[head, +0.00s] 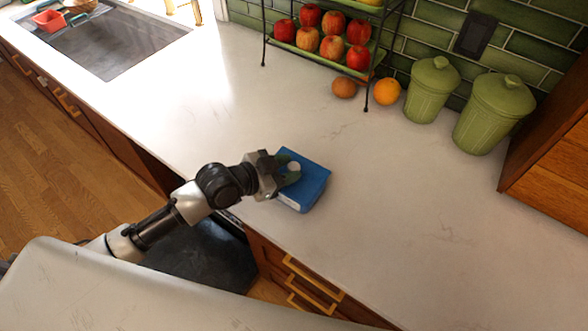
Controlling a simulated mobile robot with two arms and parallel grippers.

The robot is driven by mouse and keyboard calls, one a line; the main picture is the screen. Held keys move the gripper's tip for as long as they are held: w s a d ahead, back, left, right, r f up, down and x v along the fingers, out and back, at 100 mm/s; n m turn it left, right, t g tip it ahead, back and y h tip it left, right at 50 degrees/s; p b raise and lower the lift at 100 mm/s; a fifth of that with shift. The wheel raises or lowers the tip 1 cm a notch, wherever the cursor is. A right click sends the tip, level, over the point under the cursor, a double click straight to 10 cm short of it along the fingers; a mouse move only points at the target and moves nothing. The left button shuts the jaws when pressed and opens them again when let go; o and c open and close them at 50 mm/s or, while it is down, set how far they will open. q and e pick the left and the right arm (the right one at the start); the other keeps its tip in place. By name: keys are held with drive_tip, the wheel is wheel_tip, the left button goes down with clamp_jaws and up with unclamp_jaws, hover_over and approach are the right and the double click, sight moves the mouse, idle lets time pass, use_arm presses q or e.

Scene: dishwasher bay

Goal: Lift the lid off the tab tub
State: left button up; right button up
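The tab tub (290,205) stands near the front edge of the counter, with a pale side showing at its lower left. Its blue lid (315,182) lies on top, with a round white knob (294,167) at its middle. My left gripper (290,170) reaches in from the left over the lid, with its fingers at the knob, one on each side. I cannot tell whether they press on the knob or stand a little apart from it. The gripper hides the left part of the lid. My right gripper is not in view.
A rack with red apples (333,46) stands at the back, with an orange (387,91) beside it. Two green canisters (432,90) stand at the back right, near a wooden cabinet (555,150). A sink (110,45) is at upper left. The counter around the tub is clear.

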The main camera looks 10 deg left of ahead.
use_arm(q)
drive_tip(key=shift+w+d+f, duration=0.1)
drive_tip(key=shift+w+d, duration=0.05)
drive_tip(key=c, duration=0.6)
drive_tip(key=shift+o, duration=0.2)
